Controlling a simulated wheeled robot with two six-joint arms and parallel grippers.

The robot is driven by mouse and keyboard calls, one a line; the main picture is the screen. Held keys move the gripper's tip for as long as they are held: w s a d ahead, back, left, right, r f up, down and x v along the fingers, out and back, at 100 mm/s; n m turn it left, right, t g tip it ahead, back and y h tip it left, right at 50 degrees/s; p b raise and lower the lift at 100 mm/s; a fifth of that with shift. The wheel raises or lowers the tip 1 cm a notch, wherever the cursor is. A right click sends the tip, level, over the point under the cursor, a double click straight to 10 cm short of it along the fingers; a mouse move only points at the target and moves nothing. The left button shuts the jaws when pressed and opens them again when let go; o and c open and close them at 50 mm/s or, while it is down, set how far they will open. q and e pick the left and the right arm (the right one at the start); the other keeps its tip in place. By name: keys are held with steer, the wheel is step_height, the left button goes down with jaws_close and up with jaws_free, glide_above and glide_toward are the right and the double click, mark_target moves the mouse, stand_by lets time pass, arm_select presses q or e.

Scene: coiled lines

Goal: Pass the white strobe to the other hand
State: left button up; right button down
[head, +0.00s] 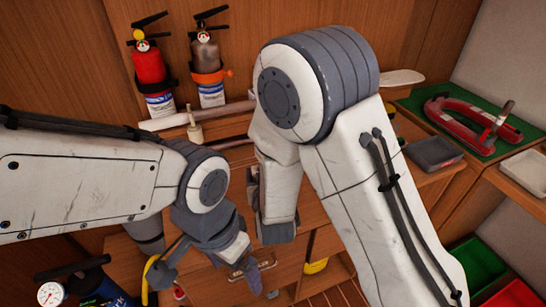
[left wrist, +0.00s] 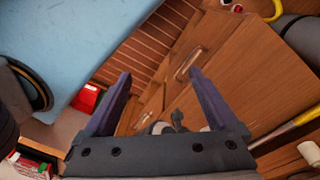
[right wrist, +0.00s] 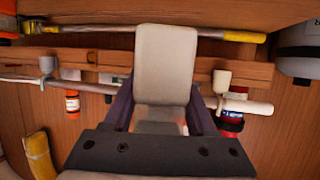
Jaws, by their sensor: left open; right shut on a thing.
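The white strobe (right wrist: 165,65) shows in the right wrist view as a pale, rounded block standing up between the fingers. My right gripper (right wrist: 160,105) is shut on its lower part. In the head view my right arm hides the strobe and most of that gripper. My left gripper (head: 250,274) is low in the middle of the head view, left of my right arm. In the left wrist view (left wrist: 160,75) its two fingers stand wide apart with nothing held between them. The strobe cannot be made out in the left wrist view.
A red extinguisher (head: 149,68) and a grey extinguisher (head: 205,58) hang on the back wall. A wooden cabinet (left wrist: 245,75) with drawer handles is below.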

arm_select(q)
steer(key=w+a+n, duration=0.1)
steer(key=w+a, duration=0.1)
steer(key=w, duration=0.9)
steer(key=w+a+n, duration=0.2)
steer(key=w, duration=0.9)
steer(key=w+d+r+n+y, duration=0.1)
steer(key=w+d+r+n, duration=0.15)
steer(key=d+r, duration=0.3)
steer(key=w+d+r+n, duration=0.1)
steer(key=d+r+n, duration=0.2)
steer(key=d+r, duration=0.25)
steer(key=f, duration=0.7)
steer(key=a+f, duration=0.1)
steer(key=f, duration=0.3)
steer(key=shift+f, duration=0.2)
